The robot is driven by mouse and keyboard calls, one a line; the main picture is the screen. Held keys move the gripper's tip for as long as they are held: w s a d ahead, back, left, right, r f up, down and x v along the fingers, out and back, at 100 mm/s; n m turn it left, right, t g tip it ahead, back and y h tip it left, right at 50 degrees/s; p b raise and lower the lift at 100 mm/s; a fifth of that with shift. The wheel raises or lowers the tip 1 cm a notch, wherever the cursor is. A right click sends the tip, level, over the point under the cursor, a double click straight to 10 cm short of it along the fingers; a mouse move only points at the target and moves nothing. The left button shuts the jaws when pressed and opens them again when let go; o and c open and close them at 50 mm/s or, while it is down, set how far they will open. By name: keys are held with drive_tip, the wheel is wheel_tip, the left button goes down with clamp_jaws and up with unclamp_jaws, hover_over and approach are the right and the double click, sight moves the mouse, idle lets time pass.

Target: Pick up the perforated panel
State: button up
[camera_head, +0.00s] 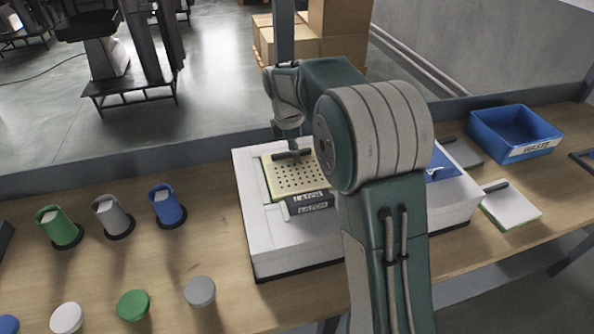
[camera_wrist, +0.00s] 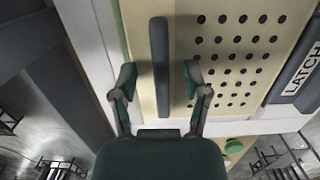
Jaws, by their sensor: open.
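The perforated panel (camera_head: 299,181) is a pale yellow plate with rows of dark holes and a dark bar handle (camera_head: 292,155) along its far edge. It lies on a white box (camera_head: 258,226) on the table. In the wrist view the panel (camera_wrist: 237,55) fills the upper right and its handle (camera_wrist: 160,65) runs upright in the picture. My gripper (camera_wrist: 158,80) is open, with one finger on each side of the handle's lower end. I cannot tell if either finger touches it. In the head view my gripper (camera_head: 291,145) is small and partly hidden at the handle.
Labelled latch blocks (camera_head: 312,202) sit at the panel's near side. A blue waste bin (camera_head: 513,134) and a white panel with a handle (camera_head: 511,207) are at right. Green, grey and blue cups (camera_head: 167,206) and several round lids (camera_head: 133,305) stand at left.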

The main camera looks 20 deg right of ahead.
drive_tip(key=shift+d, duration=0.1)
drive_tip(key=shift+a, duration=0.3)
drive_tip(key=c, duration=0.6)
drive_tip(key=shift+a, duration=0.4)
clamp_jaws()
drive_tip(key=shift+d, duration=0.1)
drive_tip(key=shift+d+r, duration=0.1)
drive_tip(key=shift+d, duration=0.05)
